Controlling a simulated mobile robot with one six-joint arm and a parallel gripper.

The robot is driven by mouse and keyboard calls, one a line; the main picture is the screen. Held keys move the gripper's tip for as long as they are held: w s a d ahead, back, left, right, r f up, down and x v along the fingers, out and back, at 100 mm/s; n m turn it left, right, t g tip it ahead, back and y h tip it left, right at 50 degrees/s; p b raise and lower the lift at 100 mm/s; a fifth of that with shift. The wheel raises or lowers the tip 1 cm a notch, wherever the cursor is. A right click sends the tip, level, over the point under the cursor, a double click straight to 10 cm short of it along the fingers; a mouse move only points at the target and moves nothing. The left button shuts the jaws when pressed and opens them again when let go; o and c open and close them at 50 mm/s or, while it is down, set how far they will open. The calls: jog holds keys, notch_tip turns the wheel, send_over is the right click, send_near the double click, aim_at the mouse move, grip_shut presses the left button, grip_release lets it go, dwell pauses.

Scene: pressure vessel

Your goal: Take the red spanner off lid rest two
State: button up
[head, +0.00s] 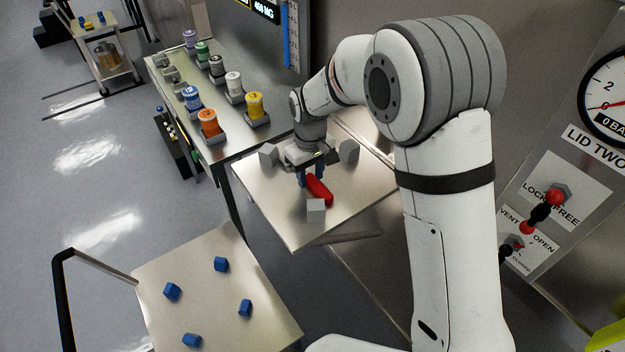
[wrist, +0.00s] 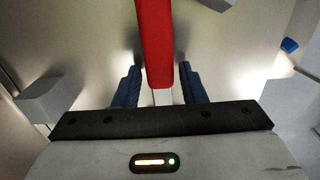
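The red spanner (head: 320,191) lies on a square metal top with grey blocks, which I take to be lid rest two (head: 283,215). In the head view its far end is hidden by my gripper (head: 310,178), which is low over the top. In the wrist view the red spanner (wrist: 155,40) runs from the top edge down between the two blue fingers of my gripper (wrist: 160,85). The fingers are open, one on each side of it, with a visible gap at least on the right. I cannot tell how high the fingertips are above the top.
Grey blocks (head: 316,210) stand on the top around the spanner. A bench (head: 237,142) with coloured spools is behind left. A stand (head: 210,300) with several blue pieces is front left. A panel marked "LID TWO" with red-knobbed levers (head: 541,211) is at right.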

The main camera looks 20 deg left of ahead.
grip_shut()
